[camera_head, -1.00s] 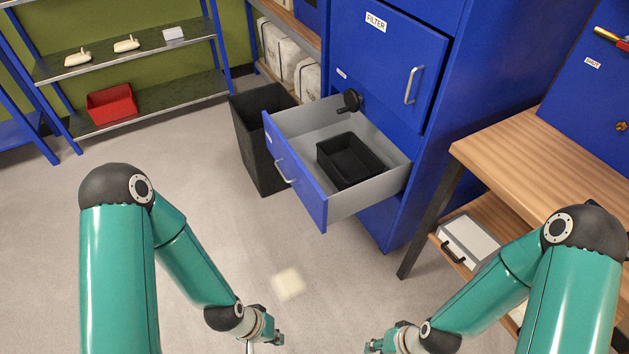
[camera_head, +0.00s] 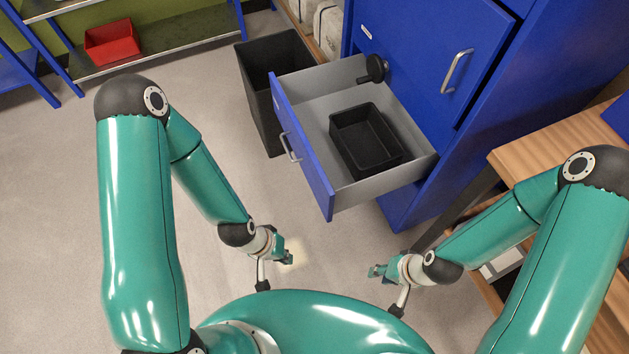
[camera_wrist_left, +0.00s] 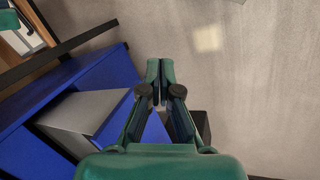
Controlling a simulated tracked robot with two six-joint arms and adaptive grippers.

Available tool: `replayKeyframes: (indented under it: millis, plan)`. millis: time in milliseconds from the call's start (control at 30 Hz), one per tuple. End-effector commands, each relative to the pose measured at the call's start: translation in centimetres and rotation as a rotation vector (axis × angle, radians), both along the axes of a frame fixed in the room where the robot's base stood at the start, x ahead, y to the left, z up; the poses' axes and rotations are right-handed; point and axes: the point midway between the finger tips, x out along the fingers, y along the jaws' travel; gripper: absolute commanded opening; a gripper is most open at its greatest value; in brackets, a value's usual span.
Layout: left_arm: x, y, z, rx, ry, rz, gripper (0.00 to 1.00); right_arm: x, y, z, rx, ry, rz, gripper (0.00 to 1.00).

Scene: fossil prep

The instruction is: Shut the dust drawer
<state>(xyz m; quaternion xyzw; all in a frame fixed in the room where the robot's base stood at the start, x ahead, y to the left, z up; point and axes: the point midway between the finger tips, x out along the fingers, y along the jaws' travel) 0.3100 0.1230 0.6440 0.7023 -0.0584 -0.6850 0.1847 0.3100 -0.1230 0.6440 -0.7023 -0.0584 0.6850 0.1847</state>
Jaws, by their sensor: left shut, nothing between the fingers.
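The dust drawer stands open in the head view, pulled out of the blue cabinet (camera_head: 440,150). Its blue front (camera_head: 302,150) carries a silver handle (camera_head: 290,148), and its inside is grey. A black bin (camera_head: 366,142) sits in it. My left gripper (camera_head: 289,258) is shut and empty, below the drawer front in the picture and apart from it. My right gripper (camera_head: 375,271) is to its right, also apart from the drawer; its fingers are too small to read. In the left wrist view my left gripper (camera_wrist_left: 160,66) is shut, with the drawer (camera_wrist_left: 82,112) behind it, partly hidden.
A tall black waste bin (camera_head: 262,95) stands left of the drawer, close to its front. A wooden workbench (camera_head: 555,140) stands at the right. A shelf with a red tray (camera_head: 112,42) is at the back left. The floor before the drawer is clear.

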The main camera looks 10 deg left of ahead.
Motion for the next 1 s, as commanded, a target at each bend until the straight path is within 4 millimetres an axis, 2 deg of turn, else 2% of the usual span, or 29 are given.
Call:
replayKeyframes:
  millis: [167, 267, 367, 533, 700, 800, 900, 1000]
  plan:
    - [0.1, 0.1, -0.1, 0.002, 0.003, 0.011, 0.00, 0.0, 0.0, -0.1, 0.000, 0.000, 0.000, 0.31]
    - [0.7, 0.9, -0.4, 0.014, 0.028, 0.087, 0.00, 0.0, 0.0, -0.9, 0.000, 0.000, 0.000, 0.31]
    - [1.7, 2.8, -0.9, 0.028, 0.092, 0.270, 0.00, 0.0, 0.0, -2.4, 0.000, -0.001, 0.000, 0.31]
    - [4.5, 5.3, -0.4, -0.037, 0.271, 0.801, 0.00, 0.0, 0.0, -6.1, 0.000, 0.000, 0.000, 0.31]
    - [8.6, 5.9, 2.8, -0.277, 0.469, 1.330, 0.00, 0.0, 0.0, -9.5, 0.000, 0.000, 0.000, 0.31]
    - [11.2, 5.9, 5.5, -0.451, 0.571, 1.541, 0.00, 0.0, 0.0, -10.7, 0.000, 0.000, 0.000, 0.31]
    - [13.0, 6.0, 7.7, -0.586, 0.641, 1.659, 0.00, 0.0, 0.0, -11.5, 0.000, -0.001, 0.000, 0.31]
    - [13.9, 5.8, 8.8, -0.659, 0.682, 1.709, 0.00, 0.0, 0.0, -11.8, 0.000, -0.001, 0.000, 0.31]
